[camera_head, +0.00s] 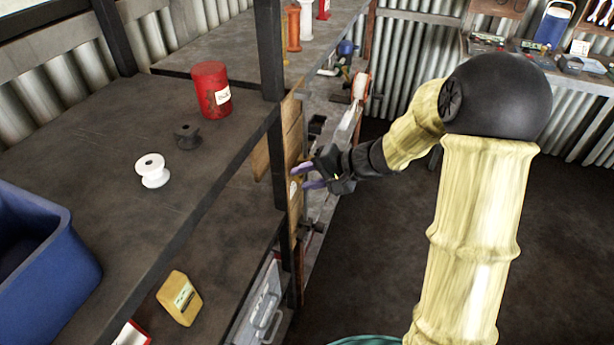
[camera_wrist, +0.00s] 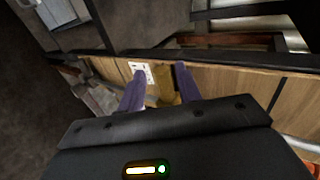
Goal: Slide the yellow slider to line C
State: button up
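A wooden board (camera_head: 291,150) stands upright against the dark shelf post, and it also crosses the wrist view (camera_wrist: 235,82). A dull yellow piece (camera_wrist: 168,86), apparently the yellow slider, shows on the board between my fingers. A white label with dark marks (camera_wrist: 143,70) sits beside it; its letters are too small to read, so I cannot tell line C. My gripper (camera_head: 305,177) is open, its two purple fingers apart at the board's face; it also shows in the wrist view (camera_wrist: 158,82). I cannot tell whether the fingers touch the slider.
The shelf (camera_head: 110,170) at left holds a red can (camera_head: 211,90), a white spool (camera_head: 152,170), a dark spool (camera_head: 187,136) and a blue bin (camera_head: 40,262). A yellow box (camera_head: 180,298) stands on the lower shelf. Open floor (camera_head: 560,240) lies at right.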

jog(key=shift+o, duration=0.2)
jog(key=shift+r, duration=0.1)
jog(key=shift+d+r, duration=0.1)
jog(key=shift+d, duration=0.05)
jog(key=b+v, duration=0.1)
jog(key=v, duration=1.6)
jog(key=shift+s, duration=0.1)
jog(key=s+d+f+n+g+h+p, duration=0.1)
jog(key=s+f+n+h+p, duration=0.3)
jog(key=s+f+h, duration=0.5)
jog(key=s+h, duration=0.1)
jog(key=s, duration=0.3)
jog(key=shift+h, duration=0.3)
jog(key=shift+f, duration=0.1)
dwell(1.5)
